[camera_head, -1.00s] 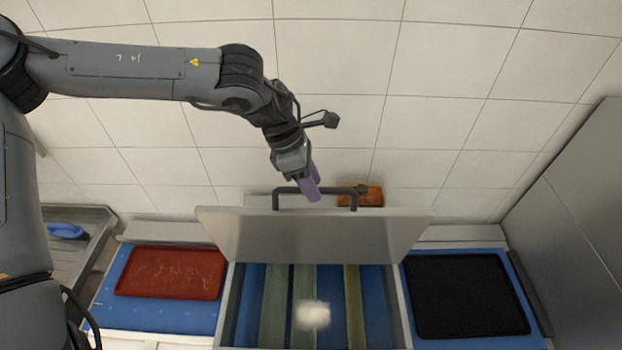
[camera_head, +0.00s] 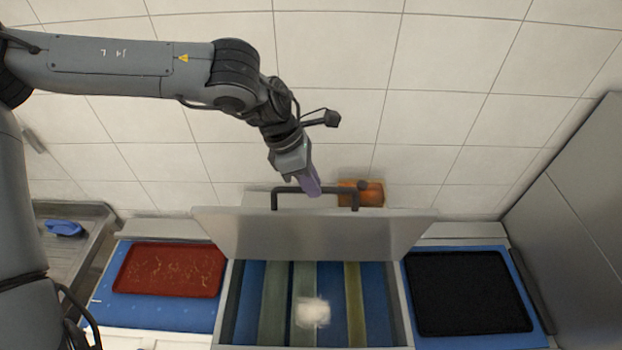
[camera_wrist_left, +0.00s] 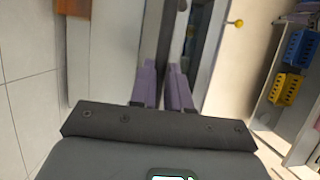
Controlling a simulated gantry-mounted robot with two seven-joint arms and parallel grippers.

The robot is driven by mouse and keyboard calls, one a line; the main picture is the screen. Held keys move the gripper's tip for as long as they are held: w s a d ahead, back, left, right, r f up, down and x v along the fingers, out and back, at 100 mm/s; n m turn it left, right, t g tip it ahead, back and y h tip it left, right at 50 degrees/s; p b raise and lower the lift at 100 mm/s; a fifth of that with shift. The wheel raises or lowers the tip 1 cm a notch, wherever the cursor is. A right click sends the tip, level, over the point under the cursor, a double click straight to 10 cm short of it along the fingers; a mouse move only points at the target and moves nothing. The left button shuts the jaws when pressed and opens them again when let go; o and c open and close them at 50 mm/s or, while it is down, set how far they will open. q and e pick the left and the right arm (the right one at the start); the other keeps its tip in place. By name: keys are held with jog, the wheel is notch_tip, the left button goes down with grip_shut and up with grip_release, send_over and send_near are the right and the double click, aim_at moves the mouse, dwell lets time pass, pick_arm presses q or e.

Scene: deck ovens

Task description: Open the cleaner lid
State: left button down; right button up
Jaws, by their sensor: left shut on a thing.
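The cleaner lid (camera_head: 300,235) is a grey metal panel, raised and tilted up at the back of the open cleaner box. A dark bar handle (camera_head: 333,190) runs along its far edge. My left gripper (camera_head: 312,187) is at the handle, its purple fingers shut on it. In the left wrist view the purple fingers (camera_wrist_left: 164,85) sit on either side of the dark bar. Inside the cleaner (camera_head: 223,310) are blue and greenish strips and a pale, blurred lump (camera_head: 313,312). My right gripper is not in view.
A red tray (camera_head: 170,270) lies left of the cleaner and a black tray (camera_head: 468,292) lies right of it. An orange-brown box (camera_head: 360,193) is behind the handle. A blue item (camera_head: 64,229) sits in a metal basin at far left. A grey cabinet (camera_head: 570,210) stands at the right.

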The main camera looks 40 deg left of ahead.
pick_arm(q)
jog(key=s+d+b, duration=0.1)
jog(key=s+d+f+b, duration=0.1)
jog(key=b, duration=0.1)
jog(key=shift+s+d+t+y, duration=0.3)
jog(key=shift+s+t+y, duration=0.05)
jog(key=shift+t+y, duration=0.05)
jog(key=shift+s+d+r+b, duration=0.2)
jog(key=shift+s+d+b, duration=0.05)
jog(key=shift+s+b, duration=0.05)
jog(key=c, duration=1.1)
grip_release()
notch_tip(320, 180, up, 10)
jog(key=b, duration=0.2)
send_over(322, 215)
jog(key=s+a, duration=0.4)
jog(key=s, duration=0.2)
jog(key=shift+w+d, duration=0.15)
jog(key=shift+w, duration=0.05)
